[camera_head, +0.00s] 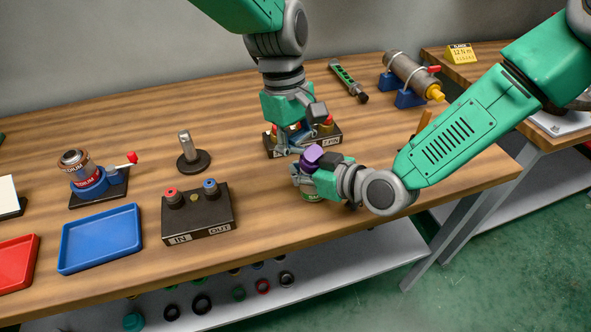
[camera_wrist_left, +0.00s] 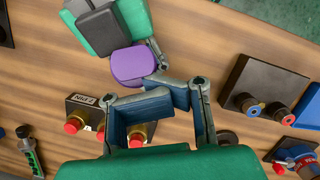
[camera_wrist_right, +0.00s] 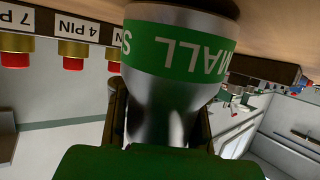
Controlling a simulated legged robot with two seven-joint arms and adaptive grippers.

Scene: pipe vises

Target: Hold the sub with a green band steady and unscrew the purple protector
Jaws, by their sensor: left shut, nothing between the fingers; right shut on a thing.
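The purple protector (camera_head: 312,156) sits at the top of the sub near the table's front edge; it also shows in the left wrist view (camera_wrist_left: 132,64). The sub with a green band (camera_wrist_right: 180,50) fills the top of the right wrist view, and its green edge (camera_head: 310,196) shows below my right gripper in the head view. My right gripper (camera_head: 304,178) is shut around the sub's metal body. My left gripper (camera_head: 288,147) is shut and empty, just above and behind the protector, apart from it. Its fingertips (camera_wrist_left: 178,92) show beside the protector in its wrist view.
A black plug block (camera_head: 335,140) with red and yellow plugs stands behind my left gripper. A black IN/OUT block (camera_head: 197,215), a post stand (camera_head: 193,158), a blue tray (camera_head: 100,238) and a vise (camera_head: 92,185) are to the left. Bare table lies between the IN/OUT block and the sub.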

